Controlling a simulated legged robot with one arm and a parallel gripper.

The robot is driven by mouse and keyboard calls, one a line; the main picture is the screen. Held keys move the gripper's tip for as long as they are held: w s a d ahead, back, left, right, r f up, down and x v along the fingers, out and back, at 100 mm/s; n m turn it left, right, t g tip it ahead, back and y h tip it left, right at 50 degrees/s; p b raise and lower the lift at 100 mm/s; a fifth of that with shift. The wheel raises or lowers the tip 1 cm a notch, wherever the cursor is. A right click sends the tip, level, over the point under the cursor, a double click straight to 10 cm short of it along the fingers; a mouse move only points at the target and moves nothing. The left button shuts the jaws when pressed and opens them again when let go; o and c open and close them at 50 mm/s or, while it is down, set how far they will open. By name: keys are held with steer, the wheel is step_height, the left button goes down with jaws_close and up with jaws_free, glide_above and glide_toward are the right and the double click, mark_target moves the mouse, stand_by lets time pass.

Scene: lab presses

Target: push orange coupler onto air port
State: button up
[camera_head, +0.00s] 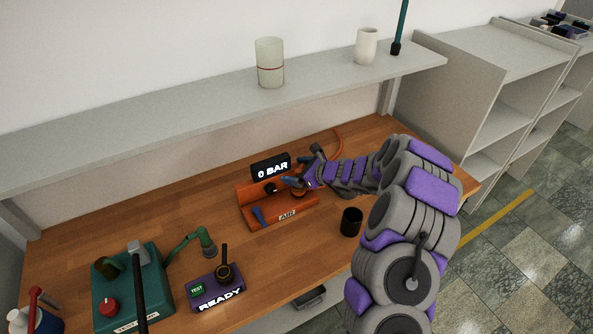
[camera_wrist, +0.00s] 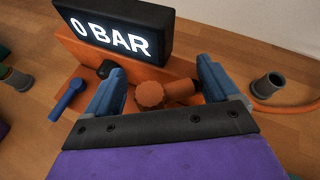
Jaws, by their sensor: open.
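My gripper (camera_wrist: 162,76) is open, its two blue fingers apart on either side of orange parts at the air station. Between them are a ribbed orange knob (camera_wrist: 150,95) and an orange cylinder (camera_wrist: 182,92), which looks like the coupler. The cylinder is near the right finger, partly hidden; contact is unclear. In the head view my gripper (camera_head: 294,182) is low over the orange AIR station (camera_head: 262,218). A black round fitting (camera_wrist: 106,69) beside the left finger may be the air port; I cannot tell whether the cylinder touches any port.
A 0 BAR display (camera_head: 271,168) stands behind the station. A blue lever (camera_wrist: 68,96) is at its left. A black cup (camera_head: 351,223) and purple READY box (camera_head: 216,290) stand nearby.

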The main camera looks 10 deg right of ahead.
steer(key=shift+d, duration=0.1)
steer(key=p+v, duration=0.3)
steer(key=v, duration=1.4)
steer(key=shift+d, duration=0.1)
